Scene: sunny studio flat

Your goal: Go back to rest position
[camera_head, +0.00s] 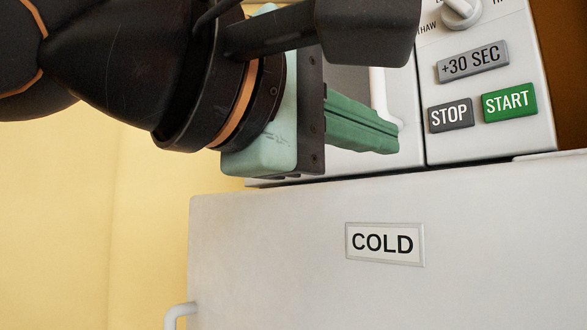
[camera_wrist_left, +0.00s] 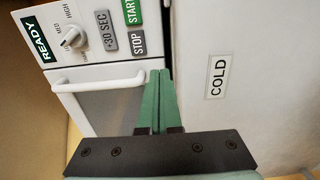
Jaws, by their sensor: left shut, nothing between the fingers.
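My left gripper (camera_head: 398,141) comes in from the upper left in the head view. Its green fingers are shut together with nothing between them. They are in front of the microwave door, just left of the control panel. In the left wrist view the closed fingers (camera_wrist_left: 160,72) point at the gap between the microwave and the white cabinet marked COLD. I cannot tell whether the fingertips touch anything. My right gripper is in neither view.
The white microwave (camera_head: 485,140) has a dial, a +30 SEC button, a STOP button and a green START button (camera_head: 509,102). Its white door handle (camera_wrist_left: 98,82) shows in the wrist view. It stands on the COLD cabinet (camera_head: 290,250), with a handle (camera_head: 176,314) at lower left. Yellow wall lies left.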

